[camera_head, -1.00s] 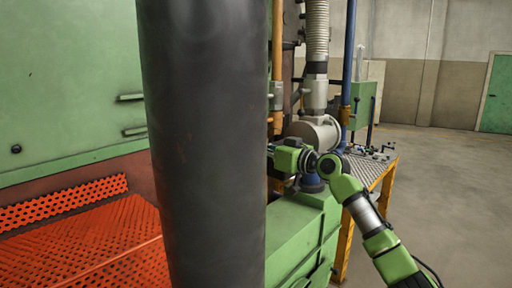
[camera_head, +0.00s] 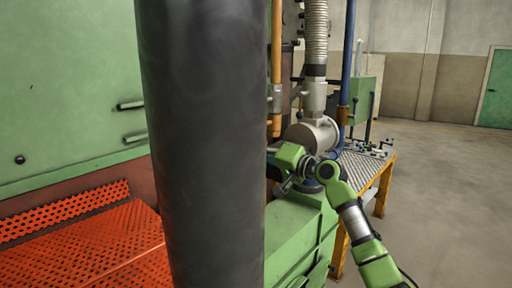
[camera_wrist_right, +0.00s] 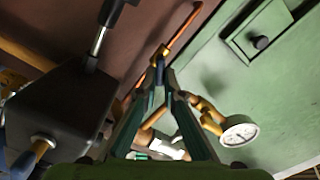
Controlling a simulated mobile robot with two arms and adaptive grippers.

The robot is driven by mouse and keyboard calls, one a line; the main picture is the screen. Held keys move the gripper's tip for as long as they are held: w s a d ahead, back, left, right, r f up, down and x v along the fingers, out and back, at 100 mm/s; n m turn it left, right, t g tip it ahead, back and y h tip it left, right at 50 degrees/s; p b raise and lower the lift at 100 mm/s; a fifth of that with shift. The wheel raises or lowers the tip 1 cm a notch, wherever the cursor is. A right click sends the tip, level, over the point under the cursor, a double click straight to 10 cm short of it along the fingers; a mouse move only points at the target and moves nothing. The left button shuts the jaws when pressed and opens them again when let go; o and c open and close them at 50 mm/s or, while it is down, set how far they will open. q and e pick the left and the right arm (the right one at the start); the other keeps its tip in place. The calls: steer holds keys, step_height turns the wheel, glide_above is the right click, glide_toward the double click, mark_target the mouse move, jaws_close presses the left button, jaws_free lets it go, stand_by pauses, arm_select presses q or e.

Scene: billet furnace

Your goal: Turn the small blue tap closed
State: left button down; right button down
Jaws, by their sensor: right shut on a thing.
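In the right wrist view my right gripper (camera_wrist_right: 160,75) is shut, its two long fingers meeting at a small brass-coloured fitting (camera_wrist_right: 160,52) on a thin orange pipe. The held part is small and dark between the tips, and I cannot make out its blue colour. It appears to be the tap. In the head view the right hand reaches left behind the dark column, so its fingertips and the tap are hidden there. My left gripper is not in view.
A round pressure gauge (camera_wrist_right: 239,131) on brass piping is close right of the fingers. A dark box (camera_wrist_right: 55,115) is at their left. In the head view, a wide dark column (camera_head: 205,150) blocks the middle, and a grey pipe housing (camera_head: 315,133) stands beside the hand.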

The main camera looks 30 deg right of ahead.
steer(key=shift+d+m+p, duration=0.1)
steer(key=shift+m+p, duration=1.9)
steer(key=shift+m, duration=1.3)
steer(key=c, duration=2.2)
jaws_free()
steer(key=shift+f, duration=0.15)
steer(key=shift+o, duration=0.2)
steer(key=v, duration=1.2)
steer(key=shift+d, duration=0.2)
